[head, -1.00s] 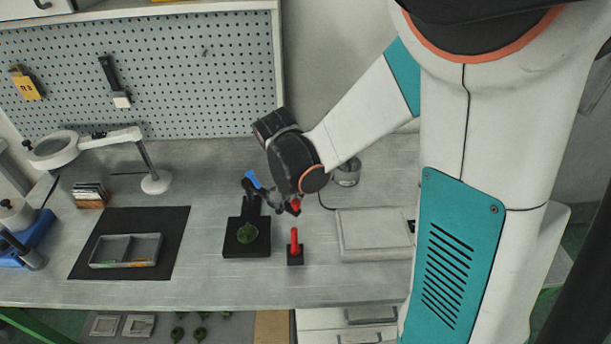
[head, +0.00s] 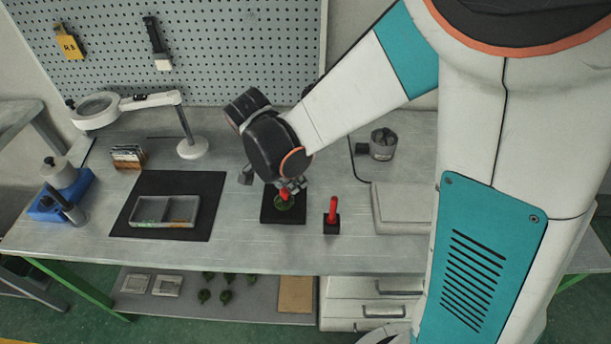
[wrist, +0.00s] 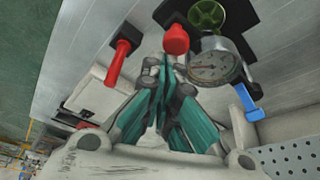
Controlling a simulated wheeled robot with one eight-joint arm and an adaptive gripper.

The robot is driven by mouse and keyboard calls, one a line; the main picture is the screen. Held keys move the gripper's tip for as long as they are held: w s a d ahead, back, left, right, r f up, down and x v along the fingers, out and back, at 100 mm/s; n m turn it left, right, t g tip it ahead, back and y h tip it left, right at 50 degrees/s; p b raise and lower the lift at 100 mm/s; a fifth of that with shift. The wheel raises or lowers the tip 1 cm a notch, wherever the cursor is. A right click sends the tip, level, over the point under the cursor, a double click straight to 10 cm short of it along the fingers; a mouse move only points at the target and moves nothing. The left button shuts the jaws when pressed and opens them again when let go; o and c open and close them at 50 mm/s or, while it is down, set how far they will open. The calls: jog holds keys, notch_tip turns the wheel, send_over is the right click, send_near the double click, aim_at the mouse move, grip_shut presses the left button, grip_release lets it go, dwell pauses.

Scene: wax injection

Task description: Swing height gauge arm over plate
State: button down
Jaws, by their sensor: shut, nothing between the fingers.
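The height gauge has a black base plate (head: 270,216) with a green disc (wrist: 207,14) on it. Its arm carries a round white-faced dial (wrist: 214,67) and a red knob (head: 284,196); the knob also shows in the wrist view (wrist: 176,39). In the head view the red knob appears over the plate, in front of the green disc. My gripper (wrist: 168,66) is shut and empty, its teal fingertips right by the knob and dial. I cannot tell whether they touch. My wrist hides most of the gauge's post in the head view. A blue part (wrist: 248,104) shows in the wrist view.
A red-handled tool (head: 333,205) stands in a black block just right of the plate. A pale flat box (head: 402,208) lies further right. A black mat (head: 212,187) with a grey tray (head: 136,212) lies left. A magnifier lamp (head: 193,148) stands behind the mat.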

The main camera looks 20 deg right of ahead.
jog(key=shift+w+a, duration=0.1)
jog(key=shift+a, duration=0.55)
jog(key=d+r, duration=0.1)
jog(key=d, duration=0.3)
jog(key=w+p+v, duration=0.1)
jog(key=p+v, duration=0.6)
jog(key=v, duration=0.3)
jog(key=w+d+r+n+t, duration=0.1)
jog(key=w+d, duration=0.2)
jog(key=d, duration=0.3)
jog(key=s+d+r+n+t+y+b, duration=0.1)
jog(key=s+r+n+t+y+b, duration=0.1)
jog(key=s+n, duration=0.5)
jog(key=s+r+n+t+y+b, duration=0.2)
jog(key=s+n, duration=0.5)
jog(key=s, duration=0.4)
jog(key=shift+d+r+n+t+b, duration=0.35)
jog(key=shift+r+t+b, duration=0.1)
jog(key=shift+t, duration=0.25)
